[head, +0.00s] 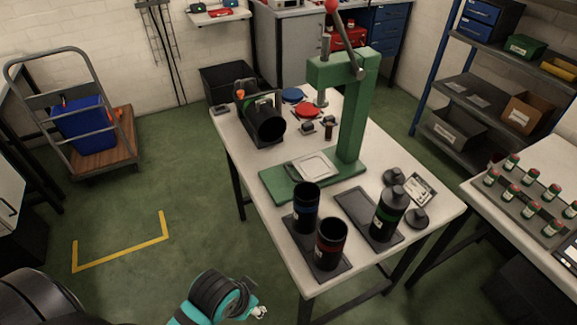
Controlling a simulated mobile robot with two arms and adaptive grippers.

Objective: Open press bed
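The green press (352,110) stands on the white table, with its column at the right and a grey vertical ram (323,90) above its base. Its lever with a red ball (332,6) points up. The press bed (275,184) is a flat green base carrying a pale square plate (312,166); nothing tall stands on the plate. My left gripper (260,313) shows at the bottom edge, over the floor, apart from the table and press. Its fingers are too small and cut off to tell their opening. My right gripper is out of view.
A black cylinder lies in a cradle (266,122) at the back left. A side table (480,205) holds several small bottles.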

